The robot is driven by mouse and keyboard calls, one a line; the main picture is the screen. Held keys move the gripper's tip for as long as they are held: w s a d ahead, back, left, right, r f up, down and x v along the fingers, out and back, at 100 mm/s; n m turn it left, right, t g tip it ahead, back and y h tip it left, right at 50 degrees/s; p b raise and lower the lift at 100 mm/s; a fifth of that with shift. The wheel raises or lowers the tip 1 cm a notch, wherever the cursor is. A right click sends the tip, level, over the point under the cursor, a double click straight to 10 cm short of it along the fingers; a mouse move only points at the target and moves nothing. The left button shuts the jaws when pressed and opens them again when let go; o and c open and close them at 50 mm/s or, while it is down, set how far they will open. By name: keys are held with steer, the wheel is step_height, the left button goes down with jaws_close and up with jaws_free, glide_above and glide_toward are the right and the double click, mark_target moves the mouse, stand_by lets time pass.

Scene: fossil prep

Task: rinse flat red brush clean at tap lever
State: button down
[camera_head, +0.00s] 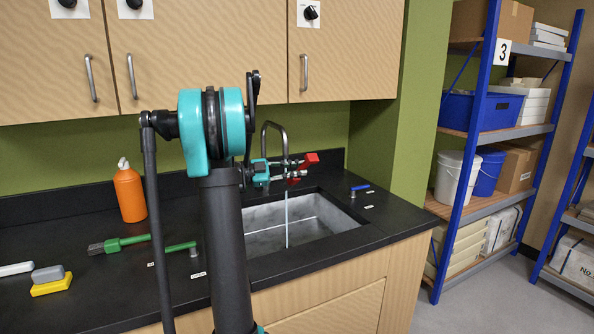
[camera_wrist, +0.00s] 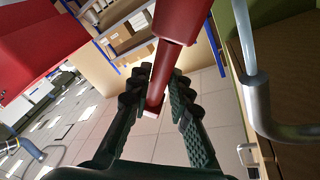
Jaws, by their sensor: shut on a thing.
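The flat red brush (camera_head: 309,160) is in my gripper (camera_head: 288,170), above the sink and in front of the tap. In the wrist view its red handle (camera_wrist: 157,85) lies between the dark fingers of my gripper (camera_wrist: 163,95), and a wide red part fills the upper left corner. The bristles cannot be made out. The metal tap (camera_head: 284,134) arches behind my gripper; its spout (camera_wrist: 262,108) is close in the wrist view. A thin pale water stream (camera_head: 287,220) falls into the sink (camera_head: 335,224). A green lever (camera_head: 180,247) and a blue lever (camera_head: 361,187) stand on either side of the sink.
A green brush (camera_head: 118,243) lies on the dark counter (camera_head: 95,285) left of the sink. An orange bottle (camera_head: 130,194) stands behind it. Wall cabinets (camera_head: 200,50) hang above; blue shelving (camera_head: 467,190) stands right.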

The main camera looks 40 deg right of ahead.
steer(key=shift+s+d, duration=0.15)
steer(key=shift+d, duration=0.3)
steer(key=shift+a, duration=0.15)
steer(key=shift+w+a, duration=0.2)
steer(key=shift+a, duration=0.25)
steer(key=shift+d, duration=0.15)
steer(key=shift+s+d, duration=0.2)
steer(key=shift+d, duration=0.25)
steer(key=shift+a, duration=0.1)
steer(key=shift+w+a, duration=0.2)
steer(key=shift+a, duration=0.3)
steer(key=shift+d, duration=0.1)
steer(key=shift+s+d, duration=0.2)
steer(key=shift+d, duration=0.3)
